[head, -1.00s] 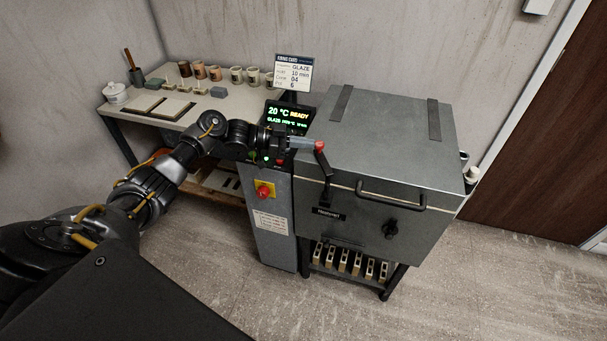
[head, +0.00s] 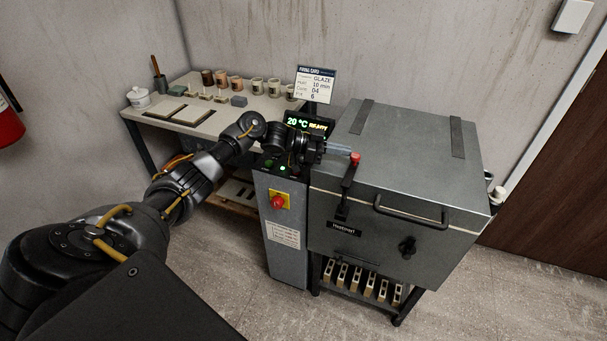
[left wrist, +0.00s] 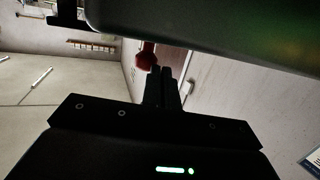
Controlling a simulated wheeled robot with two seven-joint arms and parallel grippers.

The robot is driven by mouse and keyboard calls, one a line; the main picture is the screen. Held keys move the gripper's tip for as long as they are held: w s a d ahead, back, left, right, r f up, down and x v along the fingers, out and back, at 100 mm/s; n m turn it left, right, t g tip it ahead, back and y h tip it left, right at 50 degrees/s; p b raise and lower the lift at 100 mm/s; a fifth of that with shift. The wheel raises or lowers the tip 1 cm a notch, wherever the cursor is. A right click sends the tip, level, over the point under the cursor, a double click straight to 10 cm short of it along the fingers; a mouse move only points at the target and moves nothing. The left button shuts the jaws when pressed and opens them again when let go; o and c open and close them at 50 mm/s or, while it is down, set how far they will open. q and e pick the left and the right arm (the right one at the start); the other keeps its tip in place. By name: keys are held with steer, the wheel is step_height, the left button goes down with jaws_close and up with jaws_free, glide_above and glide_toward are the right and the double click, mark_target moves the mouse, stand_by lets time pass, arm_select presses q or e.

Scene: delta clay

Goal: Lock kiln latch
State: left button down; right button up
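The kiln (head: 400,170) is a grey metal box on a stand with its lid down. Its latch is a black lever (head: 348,182) on the left of the front face. The lever points up, its top leaning slightly right, and ends in a red knob (head: 355,158). My left gripper (head: 345,151) reaches in from the left, its tips at the left side of the knob. In the left wrist view its fingers (left wrist: 162,88) are together, with the red knob (left wrist: 147,55) just past their tips, not between them. Whether they touch is hard to tell. My right gripper is out of view.
A control post (head: 283,230) with a red stop button (head: 279,202) and a display (head: 307,124) reading 20 °C READY stands left of the kiln. A lid handle (head: 412,216) and dark knob (head: 407,245) are on the front. A table (head: 215,125) with cups is behind.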

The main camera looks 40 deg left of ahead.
arm_select(q)
steer(key=shift+d+r, duration=0.1)
steer(key=shift+d, duration=0.05)
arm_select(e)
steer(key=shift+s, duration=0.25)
